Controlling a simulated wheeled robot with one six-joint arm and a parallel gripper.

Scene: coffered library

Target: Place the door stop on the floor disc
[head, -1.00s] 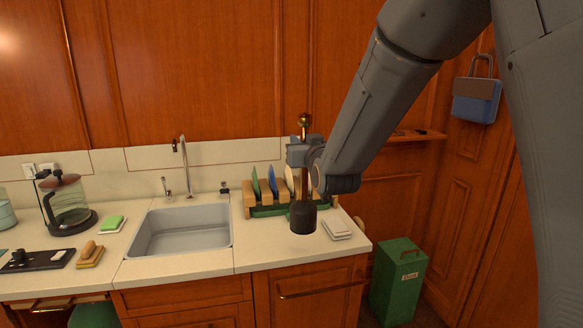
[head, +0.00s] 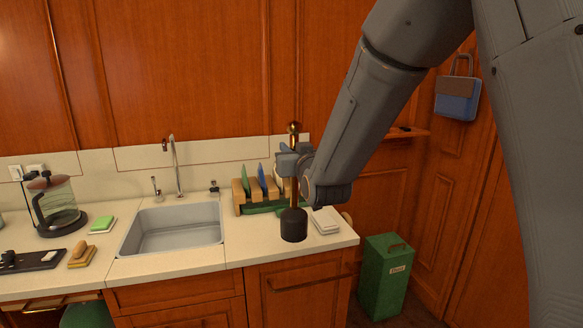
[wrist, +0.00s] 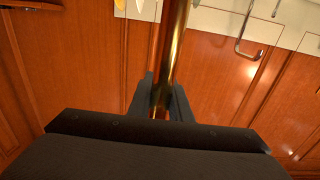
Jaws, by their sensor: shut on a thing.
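The door stop (head: 293,225) has a black cylindrical base, a slim brass rod and a brass knob on top. It is upright in the head view, in front of the counter's right part. My gripper (head: 292,163) is shut on its rod, between base and knob. In the wrist view the brass rod (wrist: 171,62) passes between the two dark fingers of my gripper (wrist: 162,100). I cannot tell how far the base is from the counter. The floor disc is not visible in either view.
The counter (head: 190,255) holds a sink (head: 172,232), a plate rack (head: 243,203), white stacked squares (head: 327,221) and a coffee press (head: 56,205). A green bin (head: 385,277) stands on the floor to the right. A blue and brown bag (head: 457,98) hangs on the right wall.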

